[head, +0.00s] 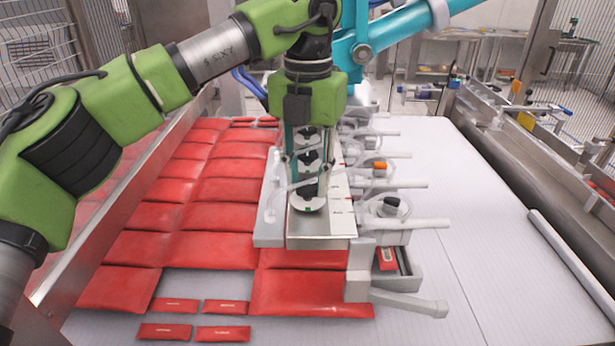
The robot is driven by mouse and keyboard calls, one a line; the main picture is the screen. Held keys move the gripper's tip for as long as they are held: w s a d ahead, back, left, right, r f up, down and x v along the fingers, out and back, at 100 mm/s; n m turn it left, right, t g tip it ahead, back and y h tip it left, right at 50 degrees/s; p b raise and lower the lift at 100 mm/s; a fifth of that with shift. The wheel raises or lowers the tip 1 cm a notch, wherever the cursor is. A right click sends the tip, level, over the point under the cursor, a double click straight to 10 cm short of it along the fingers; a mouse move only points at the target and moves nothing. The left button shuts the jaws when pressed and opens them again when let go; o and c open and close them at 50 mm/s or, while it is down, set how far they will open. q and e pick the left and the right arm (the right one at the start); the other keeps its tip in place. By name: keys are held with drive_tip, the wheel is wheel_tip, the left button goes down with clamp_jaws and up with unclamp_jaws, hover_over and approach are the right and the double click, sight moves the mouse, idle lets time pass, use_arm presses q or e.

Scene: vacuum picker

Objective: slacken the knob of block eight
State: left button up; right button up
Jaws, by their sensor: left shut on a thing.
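My left gripper (307,183) points straight down over the near end of a metal plate (325,232) with a row of suction blocks. Its fingers are closed around a small dark knob, which they largely hide. The block under them has a pale round base (307,203) with a small green mark. More dark knobs show in line behind, between the fingers. I cannot read any block number, so I cannot tell which is block eight. My right gripper is not in view.
Grey pipes and suction fittings (400,224) stick out right of the plate. Red flat packs (205,250) cover the belt (490,260) on the left; its right side is clear. Metal rails run along both sides. A teal arm (400,25) crosses behind my gripper.

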sight(308, 184)
use_arm(q)
drive_tip(key=shift+w+r, duration=0.1)
drive_tip(key=shift+r, duration=0.1)
idle(0.3)
drive_tip(key=o, duration=1.1)
drive_tip(key=shift+f, duration=0.1)
wheel_tip(308, 184, up, 12)
